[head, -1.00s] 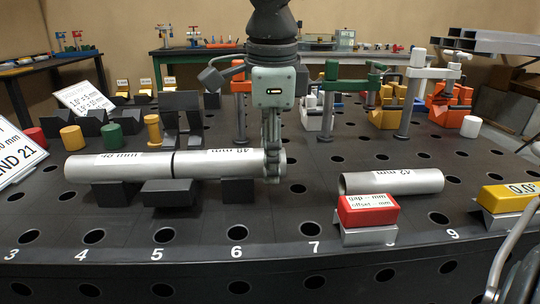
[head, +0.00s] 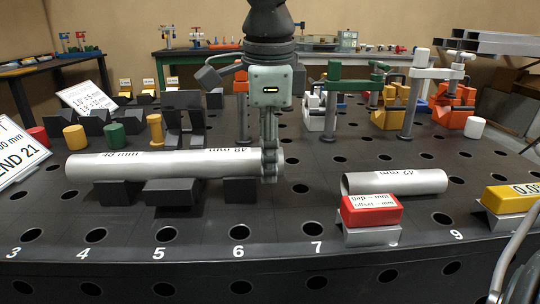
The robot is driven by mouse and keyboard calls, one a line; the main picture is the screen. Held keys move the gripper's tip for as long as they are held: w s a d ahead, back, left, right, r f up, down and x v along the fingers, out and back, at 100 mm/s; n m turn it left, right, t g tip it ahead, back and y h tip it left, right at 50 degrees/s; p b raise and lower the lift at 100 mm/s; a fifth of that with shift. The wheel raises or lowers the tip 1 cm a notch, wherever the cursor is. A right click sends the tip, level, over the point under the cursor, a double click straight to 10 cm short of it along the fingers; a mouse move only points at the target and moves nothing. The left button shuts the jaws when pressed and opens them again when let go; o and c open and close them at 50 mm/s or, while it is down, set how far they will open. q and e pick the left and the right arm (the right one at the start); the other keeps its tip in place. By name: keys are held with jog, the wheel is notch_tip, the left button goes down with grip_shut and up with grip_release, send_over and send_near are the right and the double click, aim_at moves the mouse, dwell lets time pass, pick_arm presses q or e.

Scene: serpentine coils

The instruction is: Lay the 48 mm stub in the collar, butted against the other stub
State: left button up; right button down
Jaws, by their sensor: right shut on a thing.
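The 48 mm stub (head: 220,163), a silver tube with its label upside down, lies horizontally at the left of the table. Its left end meets the other stub (head: 115,164) in line, with no dark gap showing between them. The joint lies above the wide black collar (head: 172,193). Black supports stand under the outer parts of both stubs. My right gripper (head: 270,163) comes down from above and is shut on the 48 mm stub near its right end. How the stub rests in the collar is partly hidden.
A 42 mm tube (head: 395,182) lies to the right, behind a red gauge block (head: 370,210). A yellow block (head: 510,197) stands at far right. Clamps (head: 408,95) stand behind. Small cylinders (head: 75,137) and black blocks line the back left. The perforated table is clear in front.

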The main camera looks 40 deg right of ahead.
jog(key=c, duration=0.8)
grip_release()
jog(key=shift+c, duration=0.2)
notch_tip(320, 180, up, 12)
jog(key=s+a, duration=0.1)
jog(key=shift+s, duration=0.3)
jog(key=shift+f, duration=0.1)
